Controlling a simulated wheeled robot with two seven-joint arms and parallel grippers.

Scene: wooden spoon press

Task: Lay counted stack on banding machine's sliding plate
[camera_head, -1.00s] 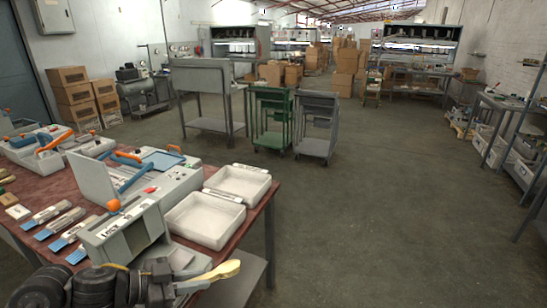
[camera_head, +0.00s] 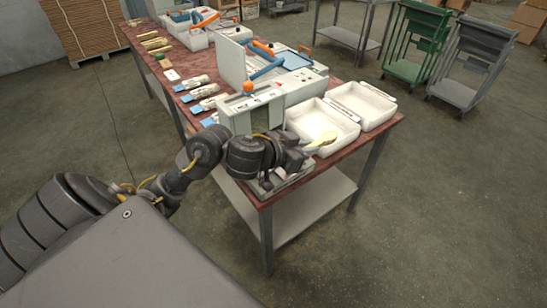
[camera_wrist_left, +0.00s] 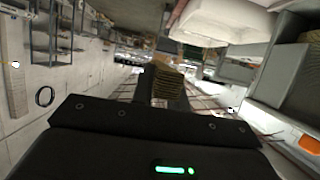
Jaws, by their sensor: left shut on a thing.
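My left gripper (camera_head: 303,150) is shut on a stack of pale wooden spoons (camera_head: 322,140), held near the table's front edge. The stack's free end points right and overlaps the near white tray in the picture. In the left wrist view the stack (camera_wrist_left: 168,88) shows as several layered edges between the dark fingers. A grey machine with a labelled box front (camera_head: 246,106) stands on the table just behind the gripper. A pale plate (camera_head: 290,182) shows partly below the gripper; the arm hides much of it, and I cannot tell whether the stack touches it. My right gripper is not in view.
Two white trays (camera_head: 345,138) (camera_head: 393,106) sit right of the machine on the red-brown table (camera_head: 352,158). Banded bundles with blue ends (camera_head: 205,104) lie left of it. A machine with an orange handle and blue screen (camera_head: 293,60) stands behind.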

